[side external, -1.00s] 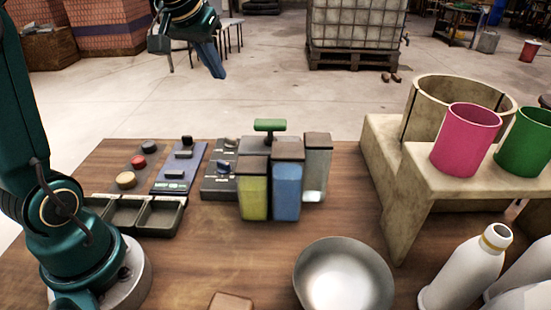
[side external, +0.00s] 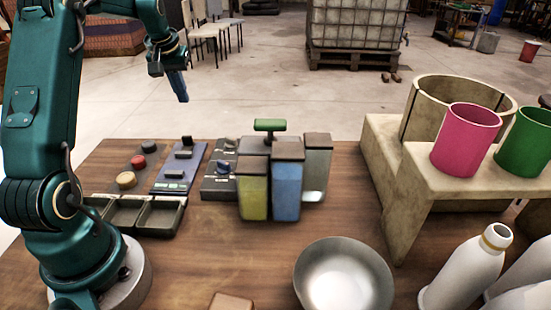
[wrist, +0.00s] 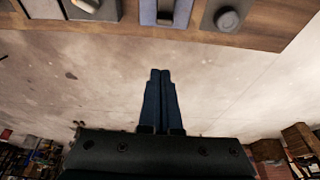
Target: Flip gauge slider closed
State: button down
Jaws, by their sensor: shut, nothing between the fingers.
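A blue panel (side external: 166,185) lies near the table's back left. The wrist view shows one end of the blue panel (wrist: 148,10) with a dark slider piece at the top edge. My gripper (side external: 182,99) is shut and empty, its blue fingers together beyond and above the table's back edge. In the wrist view the gripper (wrist: 160,72) points toward the panel but is clear of it.
A dark grey panel (side external: 212,187) with knobs stands right of the blue one, and round buttons (side external: 138,161) left. Yellow (side external: 254,197) and blue (side external: 286,192) vats stand to the right. A black tray (side external: 160,218) is in front. The air over the panels looks free.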

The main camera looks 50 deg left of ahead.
aim_at(188, 147)
jog(key=x, duration=0.9)
jog(key=shift+w+a+f, duration=0.1)
jog(key=shift+w+f, duration=0.05)
jog(key=shift+f, duration=0.3)
jog(key=shift+s+d, duration=1.35)
jog(key=shift+s+d, duration=1.4)
